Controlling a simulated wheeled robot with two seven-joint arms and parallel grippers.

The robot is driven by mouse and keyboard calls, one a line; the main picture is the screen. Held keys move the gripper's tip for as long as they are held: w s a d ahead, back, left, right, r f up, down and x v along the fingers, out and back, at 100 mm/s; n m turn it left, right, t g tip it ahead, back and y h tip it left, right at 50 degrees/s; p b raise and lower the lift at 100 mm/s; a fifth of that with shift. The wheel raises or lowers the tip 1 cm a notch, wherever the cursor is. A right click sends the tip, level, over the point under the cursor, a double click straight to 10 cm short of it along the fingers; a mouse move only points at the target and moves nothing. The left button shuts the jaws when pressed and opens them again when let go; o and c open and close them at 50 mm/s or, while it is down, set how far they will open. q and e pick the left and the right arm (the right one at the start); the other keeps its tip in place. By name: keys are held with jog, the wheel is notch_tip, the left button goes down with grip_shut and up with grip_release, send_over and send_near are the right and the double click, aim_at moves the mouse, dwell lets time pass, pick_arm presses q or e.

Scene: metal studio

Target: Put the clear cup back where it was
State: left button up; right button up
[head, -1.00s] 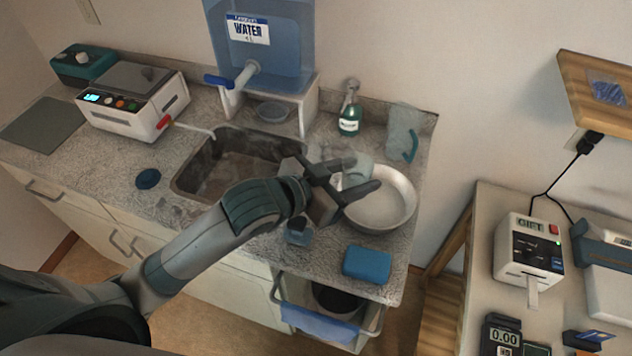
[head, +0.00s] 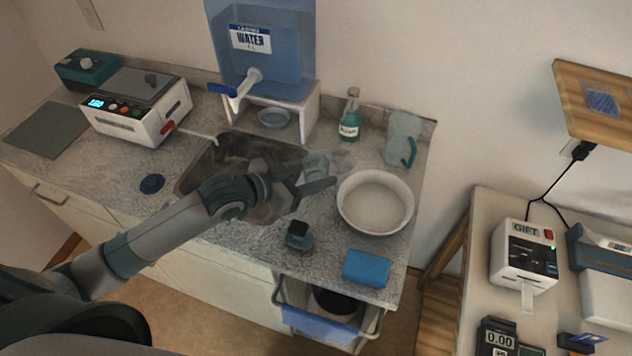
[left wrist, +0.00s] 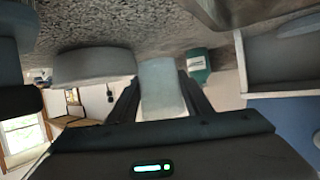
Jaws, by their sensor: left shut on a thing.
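The clear cup (head: 314,165) is a small pale see-through cup. My left gripper (head: 318,174) is shut on it, above the counter between the sink's right side and the white bowl. In the left wrist view, the cup (left wrist: 162,90) stands out between the two dark fingers. Part of the cup is hidden by a finger in the head view. My right gripper is not in view.
The white bowl (head: 375,203) is right of the cup. A pitcher (head: 403,140), a green bottle (head: 349,118) and the water dispenser (head: 262,50) stand behind. The sink (head: 205,165), a dark small item (head: 298,236) and a blue sponge (head: 366,268) are nearby.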

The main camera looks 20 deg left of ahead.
pick_arm(q)
jog(key=shift+f+p, duration=0.7)
jog(key=shift+f, duration=1.3)
jog(key=shift+f, duration=0.15)
jog(key=o, duration=1.1)
